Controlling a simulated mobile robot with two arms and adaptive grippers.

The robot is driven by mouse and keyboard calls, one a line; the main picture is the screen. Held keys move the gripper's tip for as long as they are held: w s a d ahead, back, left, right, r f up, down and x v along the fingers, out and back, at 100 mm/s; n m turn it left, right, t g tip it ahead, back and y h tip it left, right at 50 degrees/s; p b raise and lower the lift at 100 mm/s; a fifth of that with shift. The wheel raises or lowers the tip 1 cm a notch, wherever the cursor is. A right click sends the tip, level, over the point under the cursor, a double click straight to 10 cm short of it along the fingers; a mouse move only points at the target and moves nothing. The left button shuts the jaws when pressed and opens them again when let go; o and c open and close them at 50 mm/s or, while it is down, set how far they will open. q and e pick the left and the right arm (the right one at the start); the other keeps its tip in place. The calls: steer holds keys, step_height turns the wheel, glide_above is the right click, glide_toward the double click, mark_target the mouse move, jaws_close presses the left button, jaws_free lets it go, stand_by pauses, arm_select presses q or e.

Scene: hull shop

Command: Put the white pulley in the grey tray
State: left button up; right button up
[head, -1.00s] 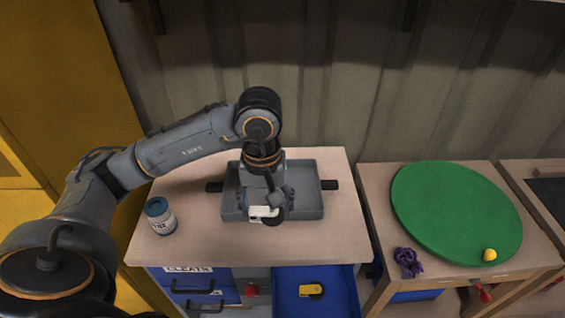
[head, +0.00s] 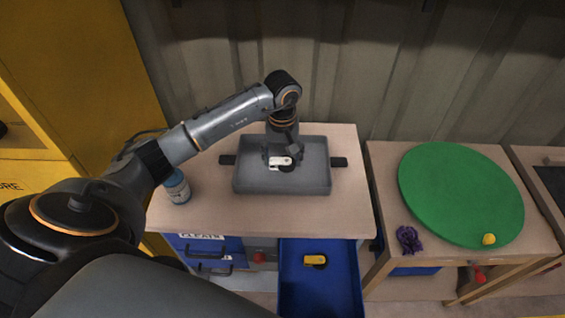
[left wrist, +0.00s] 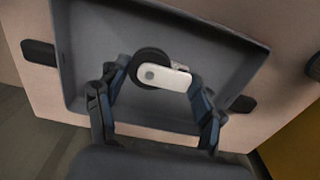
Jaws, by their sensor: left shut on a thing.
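The white pulley (head: 279,162), a white body with a dark wheel, is held by my left gripper (head: 279,157) over the grey tray (head: 253,185). In the left wrist view, the pulley (left wrist: 172,77) sits between the two fingers of my left gripper (left wrist: 158,82), with the floor of the grey tray (left wrist: 110,40) behind it. The gripper is shut on the pulley. The pulley appears inside the tray's outline; I cannot tell whether it touches the tray floor. My right gripper is not in view.
An open blue drawer (head: 338,280) below holds a yellow pulley (head: 314,261). At right, a green disc (head: 450,190), purple cord (head: 408,238) and yellow object (head: 489,239) lie on another table.

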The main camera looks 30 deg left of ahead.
mark_target(283, 159)
arm_select(q)
steer(key=f+p, duration=0.1)
steer(key=f, duration=0.2)
steer(key=shift+w+f, duration=0.1)
steer(key=shift+w, duration=0.1)
steer(key=shift+a+f, duration=0.1)
steer(key=shift+f, duration=0.05)
steer(key=shift+f, duration=0.1)
steer(key=shift+f, duration=0.1)
steer(key=o, duration=1.1)
steer(key=shift+o, duration=0.2)
